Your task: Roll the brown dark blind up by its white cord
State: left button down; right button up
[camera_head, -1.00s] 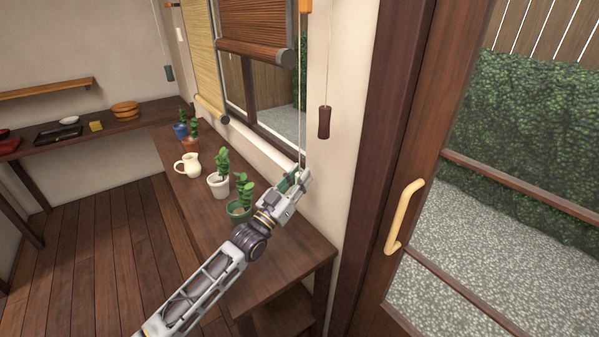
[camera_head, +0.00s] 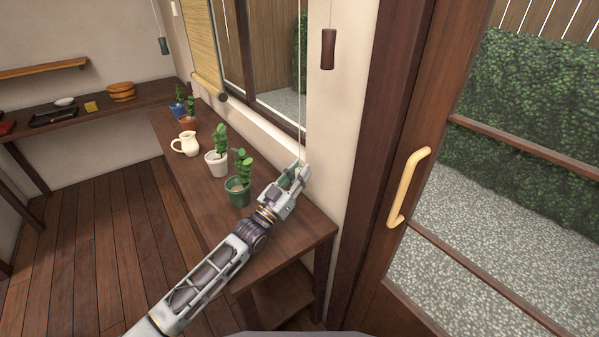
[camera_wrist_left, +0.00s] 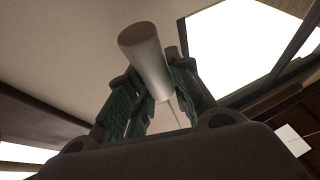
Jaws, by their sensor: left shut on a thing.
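The white cord (camera_head: 301,100) hangs down in front of the window's right edge, close to the wall, and reaches my left gripper (camera_head: 296,173). In the left wrist view, my left gripper is shut on a pale cylindrical pull (camera_wrist_left: 145,55), with a green-padded finger on each side of it. A thin length of the cord (camera_wrist_left: 179,115) also shows there. My left gripper is above the right end of the bench and clear of its top. The brown dark blind is out of the head view, above its top edge. My right gripper is not in view.
A dark wooden bench (camera_head: 285,240) under the window holds a green-potted plant (camera_head: 238,195) just left of my gripper, a white-potted plant (camera_head: 216,165) and a cream jug (camera_head: 186,144). A brown pull (camera_head: 328,48) hangs nearby. A yellow blind (camera_head: 202,45) hangs farther left.

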pick_arm(q)
jog(key=shift+f, duration=0.15)
jog(key=c, duration=1.3)
grip_release()
jog(key=shift+o, duration=0.2)
jog(key=shift+s+a, duration=0.1)
jog(key=shift+a, duration=0.05)
jog(key=v, duration=0.7)
jog(key=shift+s, duration=0.1)
